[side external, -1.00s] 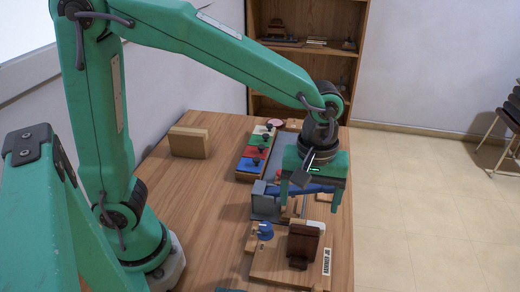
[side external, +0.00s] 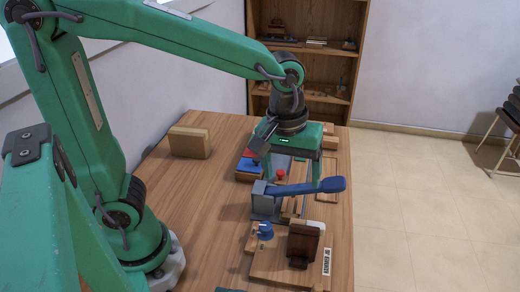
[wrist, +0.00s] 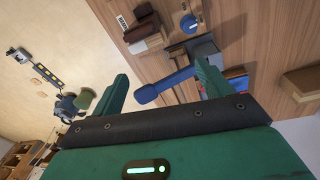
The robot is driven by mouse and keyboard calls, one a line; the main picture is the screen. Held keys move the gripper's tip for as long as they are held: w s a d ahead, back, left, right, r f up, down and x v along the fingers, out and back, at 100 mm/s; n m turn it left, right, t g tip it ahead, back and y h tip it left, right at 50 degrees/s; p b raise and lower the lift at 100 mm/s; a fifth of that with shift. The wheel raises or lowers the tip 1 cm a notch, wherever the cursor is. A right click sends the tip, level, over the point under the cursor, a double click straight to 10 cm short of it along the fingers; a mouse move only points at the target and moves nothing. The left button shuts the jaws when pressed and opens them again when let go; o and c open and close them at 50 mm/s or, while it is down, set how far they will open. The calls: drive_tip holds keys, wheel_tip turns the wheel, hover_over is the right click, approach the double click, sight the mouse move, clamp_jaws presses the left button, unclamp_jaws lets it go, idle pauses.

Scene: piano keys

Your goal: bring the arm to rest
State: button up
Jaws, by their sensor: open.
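My gripper (side external: 293,168) hangs over the middle of the table, its fingers pointing down and spread apart. In the wrist view my gripper (wrist: 162,80) shows its two green fingers well apart with nothing held between them. A blue lever (side external: 312,187) on a grey block (side external: 264,204) lies just below and in front of the gripper. In the wrist view the blue lever (wrist: 165,87) shows between the fingers, and I cannot tell whether one touches it. My arm is stretched out from its base at the left of the table.
A wooden board with a blue knob (side external: 265,231) and a dark brown block (side external: 303,243) stands nearer the camera. A panel with a blue patch (side external: 249,167) is partly hidden behind the gripper. A wooden block (side external: 188,142) stands at the back left. The left tabletop (side external: 200,215) is clear.

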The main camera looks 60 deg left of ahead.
drive_tip(key=s+a+r+m+t, duration=0.3)
drive_tip(key=s+a+m, duration=0.4)
drive_tip(key=a, duration=0.5)
drive_tip(key=shift+s+t+y, duration=0.3)
drive_tip(key=shift+s+t, duration=0.2)
drive_tip(key=shift+t, duration=0.1)
